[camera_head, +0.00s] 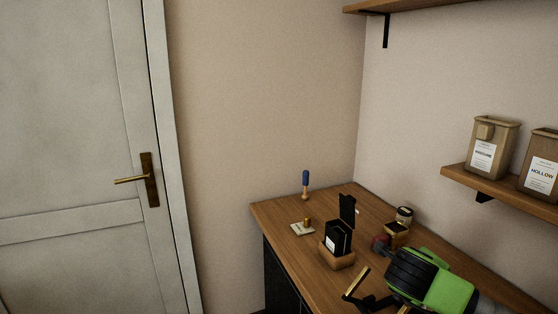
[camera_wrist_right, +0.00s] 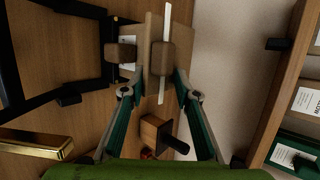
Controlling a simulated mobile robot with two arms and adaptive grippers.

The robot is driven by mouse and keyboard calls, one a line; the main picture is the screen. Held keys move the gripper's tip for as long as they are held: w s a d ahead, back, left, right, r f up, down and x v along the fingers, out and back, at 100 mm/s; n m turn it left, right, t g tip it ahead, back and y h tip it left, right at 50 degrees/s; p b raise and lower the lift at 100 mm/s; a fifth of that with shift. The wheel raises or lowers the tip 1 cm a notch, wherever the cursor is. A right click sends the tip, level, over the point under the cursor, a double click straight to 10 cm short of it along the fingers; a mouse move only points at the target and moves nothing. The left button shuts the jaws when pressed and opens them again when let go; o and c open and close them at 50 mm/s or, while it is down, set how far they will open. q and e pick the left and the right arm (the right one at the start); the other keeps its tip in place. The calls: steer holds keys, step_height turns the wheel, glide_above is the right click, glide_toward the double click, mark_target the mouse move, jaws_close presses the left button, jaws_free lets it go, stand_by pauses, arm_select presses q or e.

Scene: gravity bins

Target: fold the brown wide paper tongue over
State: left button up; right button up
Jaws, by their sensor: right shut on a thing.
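In the right wrist view, my right gripper (camera_wrist_right: 142,55) has its two brown fingertip pads closed around a thin tan-brown sheet, which looks like the brown wide paper tongue (camera_wrist_right: 152,27). A white strip (camera_wrist_right: 165,88) runs along it, partly behind the right pad. Most of the tongue between the pads is hidden, and I cannot tell how far it is folded. In the head view, my green right arm reaches over the counter's right side and hides the fingertips and the tongue. My left gripper is in neither view.
A black frame (camera_wrist_right: 62,55) and gold bar (camera_wrist_right: 35,146) are near my gripper.

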steer(key=shift+r, duration=0.2)
steer(key=shift+a+r, duration=0.1)
steer(key=shift+r, duration=0.1)
steer(key=p+v, duration=0.4)
steer(key=v, duration=0.1)
steer(key=shift+s+a+r, duration=0.15)
steer(key=shift+s+r, duration=0.05)
steer(key=shift+r, duration=0.1)
